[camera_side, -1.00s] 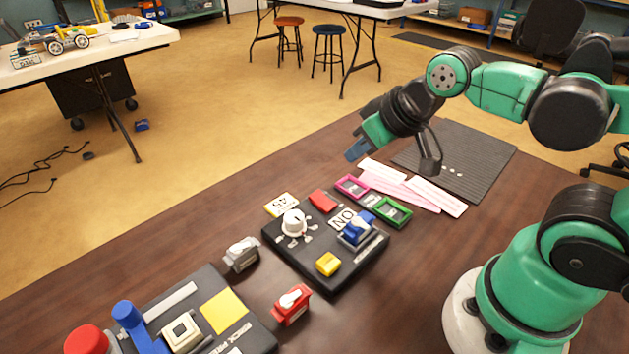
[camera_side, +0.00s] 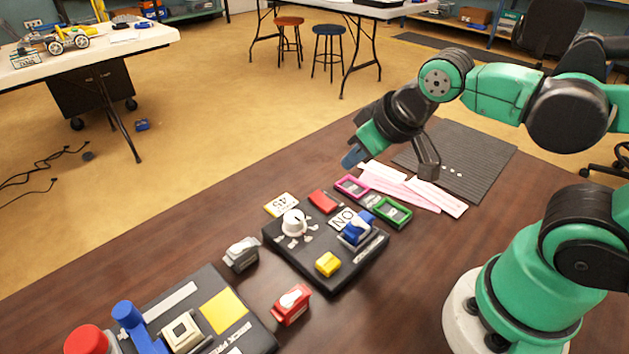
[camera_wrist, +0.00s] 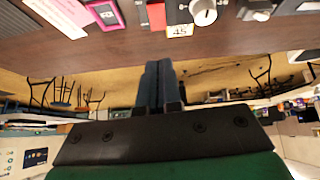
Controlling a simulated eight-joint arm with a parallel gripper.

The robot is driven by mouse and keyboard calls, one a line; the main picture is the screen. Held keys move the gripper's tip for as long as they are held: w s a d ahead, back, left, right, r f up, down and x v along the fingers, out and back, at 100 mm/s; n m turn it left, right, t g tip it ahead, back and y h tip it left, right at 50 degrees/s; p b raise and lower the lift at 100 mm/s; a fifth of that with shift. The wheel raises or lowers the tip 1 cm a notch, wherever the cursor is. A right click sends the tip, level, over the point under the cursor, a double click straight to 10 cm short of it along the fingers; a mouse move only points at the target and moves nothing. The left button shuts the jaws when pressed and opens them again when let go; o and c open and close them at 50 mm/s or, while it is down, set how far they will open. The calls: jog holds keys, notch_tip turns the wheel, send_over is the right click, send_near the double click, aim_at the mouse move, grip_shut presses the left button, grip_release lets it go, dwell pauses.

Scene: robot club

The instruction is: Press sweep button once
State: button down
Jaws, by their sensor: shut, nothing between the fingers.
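A black control panel (camera_side: 318,262) lies on the brown table in the side view. It carries a white knob (camera_side: 294,223), a blue switch (camera_side: 358,229) by an "ON" tag, and a yellow button (camera_side: 328,264). A red block (camera_side: 323,201) sits at its back edge beside a yellow-edged "45" tag (camera_side: 281,204). I cannot read which part is labelled sweep. My gripper (camera_side: 352,157) is shut and empty, above and behind the panel, apart from it. In the wrist view its closed fingers (camera_wrist: 158,68) point towards the table edge; the red block (camera_wrist: 157,15) and knob (camera_wrist: 203,11) show at the top.
Pink (camera_side: 351,187) and green (camera_side: 391,212) frames and pink-white strips (camera_side: 402,187) lie beside the panel. A grey switch (camera_side: 241,254), a red switch (camera_side: 291,305) and a second panel (camera_side: 253,333) with a red knob stand nearer the camera.

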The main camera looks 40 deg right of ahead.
aim_at(331, 264)
jog(key=s+a+n+h, duration=0.2)
jog(key=s+a+n, duration=0.1)
jog(key=a, duration=0.5)
jog(key=shift+s+a+r+n, duration=0.25)
jog(key=shift+s+n, duration=0.15)
jog(key=shift+n, duration=0.3)
jog(key=shift+f, duration=4.4)
jog(key=shift+r, duration=2.5)
jog(key=shift+d, duration=0.1)
